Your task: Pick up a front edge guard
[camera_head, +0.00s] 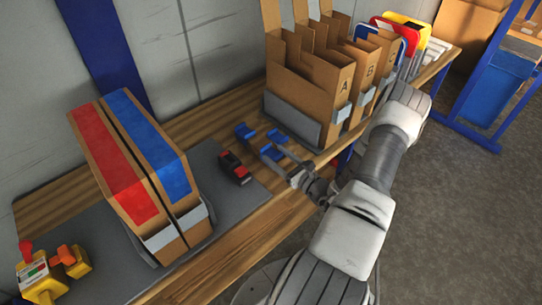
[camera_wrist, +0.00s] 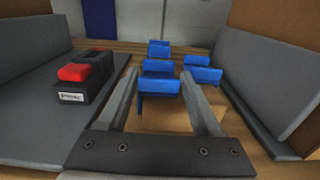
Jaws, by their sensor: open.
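Several blue edge guards stand on the wooden table. In the wrist view the front left guard (camera_wrist: 158,87) appears between my gripper's (camera_wrist: 160,95) two fingertips, with the front right guard (camera_wrist: 203,76) just right of the right finger. More guards stand behind, one at the far back (camera_wrist: 158,49). In the head view a back left guard (camera_head: 245,131) and a back right guard (camera_head: 277,136) show, with my gripper (camera_head: 274,158) low over the front ones. My gripper is open. I cannot tell whether the fingers touch the front left guard.
A red and black tool (camera_head: 234,168) lies on the grey mat (camera_head: 95,262) to the left. Red and blue taped boxes (camera_head: 135,165) stand on that mat. Lettered cardboard holders (camera_head: 325,90) rise to the right. Yellow tape dispensers (camera_head: 45,275) sit front left.

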